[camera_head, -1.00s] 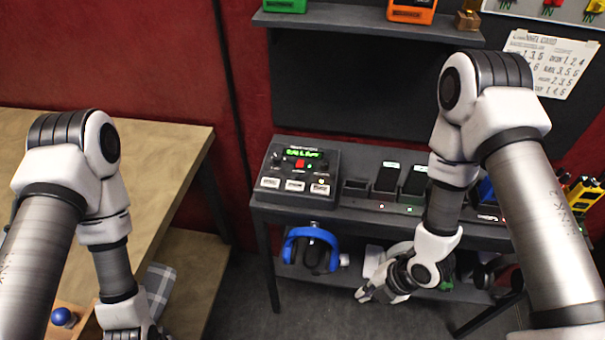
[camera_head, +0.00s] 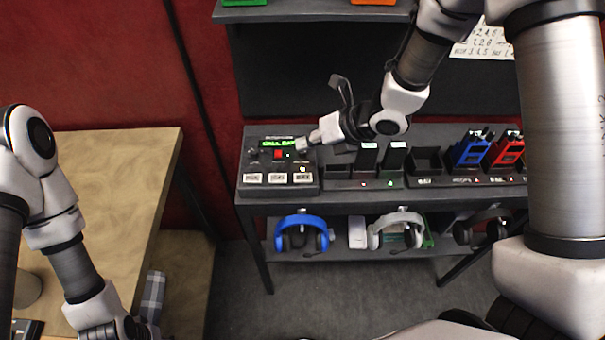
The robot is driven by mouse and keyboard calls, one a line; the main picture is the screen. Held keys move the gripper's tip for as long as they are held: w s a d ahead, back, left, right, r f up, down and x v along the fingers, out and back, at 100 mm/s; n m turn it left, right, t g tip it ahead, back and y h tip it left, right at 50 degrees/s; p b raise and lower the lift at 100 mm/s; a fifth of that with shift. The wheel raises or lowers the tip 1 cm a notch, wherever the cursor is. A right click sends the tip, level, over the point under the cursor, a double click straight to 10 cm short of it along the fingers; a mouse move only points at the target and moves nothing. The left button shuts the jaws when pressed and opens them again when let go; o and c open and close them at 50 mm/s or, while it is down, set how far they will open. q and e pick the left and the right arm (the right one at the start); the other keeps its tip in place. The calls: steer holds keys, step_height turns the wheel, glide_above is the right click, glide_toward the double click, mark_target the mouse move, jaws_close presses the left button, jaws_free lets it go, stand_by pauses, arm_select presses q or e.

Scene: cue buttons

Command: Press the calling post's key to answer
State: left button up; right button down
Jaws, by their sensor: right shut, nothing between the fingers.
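The call console (camera_head: 243,186) sits at the left end of the dark shelf unit. It has a lit green display (camera_head: 279,143) that seems to start with "CALL", a red button (camera_head: 278,155), and a row of three pale keys (camera_head: 278,178) along its front. My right gripper (camera_head: 303,142) is shut and empty, its tips over the console's upper right corner, behind the key row. Whether it touches the console I cannot tell. My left gripper (camera_head: 128,328) is cut off at the bottom edge, over the wooden table, and its fingers are hidden.
Right of the console stand dark handsets (camera_head: 367,158) in a charging dock, then a blue radio (camera_head: 468,152) and a red radio (camera_head: 507,151). A wooden table (camera_head: 120,190) is at left, with floor between.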

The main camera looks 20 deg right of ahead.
mark_target(306, 178)
step_height(306, 178, down, 8)
steer(key=b, duration=0.5)
steer(key=shift+w+f+b, duration=0.15)
steer(key=shift+f+b, duration=0.05)
steer(key=shift+b, duration=0.1)
steer(key=shift+f+b, duration=0.35)
steer(key=shift+b, duration=0.05)
stand_by(0.8)
steer(key=shift+f+b, duration=0.4)
steer(key=shift+b, duration=0.2)
steer(key=shift+f+b, duration=0.35)
steer(key=shift+b, duration=0.15)
stand_by(0.4)
steer(key=shift+a+r+p, duration=0.1)
steer(key=shift+r+p, duration=0.35)
steer(key=shift+r, duration=0.35)
steer(key=shift+r, duration=0.1)
